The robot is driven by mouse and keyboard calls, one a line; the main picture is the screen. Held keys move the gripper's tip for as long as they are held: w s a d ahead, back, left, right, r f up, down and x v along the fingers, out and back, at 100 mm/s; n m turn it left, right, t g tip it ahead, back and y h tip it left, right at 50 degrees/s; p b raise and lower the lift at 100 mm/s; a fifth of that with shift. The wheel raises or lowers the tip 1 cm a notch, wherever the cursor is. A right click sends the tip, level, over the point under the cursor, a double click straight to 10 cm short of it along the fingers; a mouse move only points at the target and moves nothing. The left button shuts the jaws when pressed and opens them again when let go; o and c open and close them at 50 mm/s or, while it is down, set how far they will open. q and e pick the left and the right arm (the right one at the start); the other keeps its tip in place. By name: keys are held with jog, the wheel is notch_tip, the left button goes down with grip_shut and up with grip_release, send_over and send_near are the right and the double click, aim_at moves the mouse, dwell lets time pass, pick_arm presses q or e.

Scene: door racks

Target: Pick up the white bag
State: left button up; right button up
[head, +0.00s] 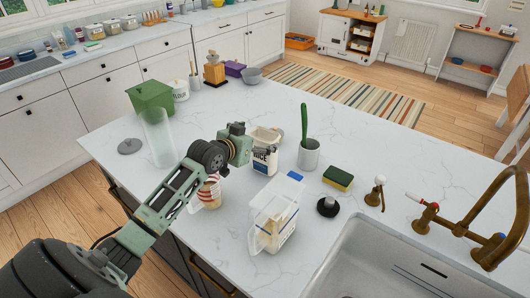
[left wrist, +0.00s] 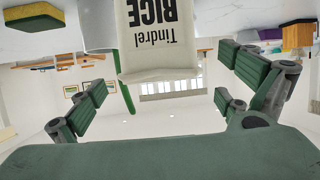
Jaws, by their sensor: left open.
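The white bag (head: 264,161), with dark "RICE" lettering, stands on the white marble island counter (head: 235,105). My left gripper (head: 244,143) is beside it, just to its left and above in the head view. In the left wrist view, which is upside down, the bag (left wrist: 160,40) reads "Tindrel RICE" and appears between the spread finger pairs. The left gripper is open and empty; I cannot tell whether a finger touches the bag. My right gripper is not in view.
A grey cup (head: 309,155) with a green utensil stands right of the bag. A clear container (head: 273,222) is in front, and a jar (head: 209,193) is below my arm. A glass cylinder (head: 158,140) stands left. The sink (head: 400,265) is front right.

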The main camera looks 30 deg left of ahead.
pick_arm(q)
jog(key=p+x, duration=0.1)
jog(key=x, duration=0.2)
jog(key=shift+w+f, duration=0.15)
jog(key=shift+f, duration=0.1)
jog(key=shift+w+f, duration=0.3)
jog(key=shift+w, duration=0.25)
jog(key=c, duration=2)
jog(key=shift+r, duration=0.1)
jog(key=shift+c, duration=0.5)
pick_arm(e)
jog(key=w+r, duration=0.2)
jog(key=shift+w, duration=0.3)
